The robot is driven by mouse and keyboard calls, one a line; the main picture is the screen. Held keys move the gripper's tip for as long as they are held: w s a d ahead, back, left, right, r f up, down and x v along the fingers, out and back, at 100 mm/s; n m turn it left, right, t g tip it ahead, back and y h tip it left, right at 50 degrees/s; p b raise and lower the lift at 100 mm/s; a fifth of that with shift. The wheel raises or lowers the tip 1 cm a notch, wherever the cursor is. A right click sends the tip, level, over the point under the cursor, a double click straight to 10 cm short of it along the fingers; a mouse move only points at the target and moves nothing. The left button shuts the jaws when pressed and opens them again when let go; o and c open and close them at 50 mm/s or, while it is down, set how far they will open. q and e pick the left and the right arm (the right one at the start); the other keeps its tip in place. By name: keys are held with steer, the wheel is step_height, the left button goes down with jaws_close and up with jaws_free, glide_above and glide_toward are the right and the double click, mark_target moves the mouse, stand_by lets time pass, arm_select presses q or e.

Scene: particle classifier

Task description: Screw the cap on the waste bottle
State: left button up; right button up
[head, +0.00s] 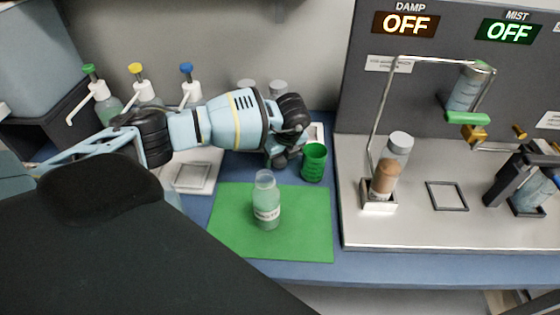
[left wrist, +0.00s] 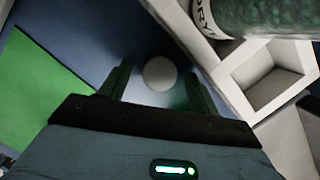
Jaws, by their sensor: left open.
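The waste bottle (head: 266,207) is a clear bottle with pale green contents and a white label. It stands upright on the green mat (head: 228,240), its neck open. My left gripper (head: 284,160) is behind it, pointing down beside the green cup. In the left wrist view a round white cap (left wrist: 160,73) lies between the tips of my open left gripper (left wrist: 157,85); I cannot tell whether they touch it. The cap is hidden in the head view.
The green cup (head: 314,163) stands close on the right of my left gripper. Pump bottles (head: 147,90) stand at the back left. The metal station (head: 410,226) on the right holds a brown-filled bottle (head: 387,180). The mat's left part is clear.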

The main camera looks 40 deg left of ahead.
mark_target(281, 160)
arm_select(q)
steer(key=c, duration=1.1)
steer(key=shift+o, duration=0.2)
step_height(281, 160, up, 10)
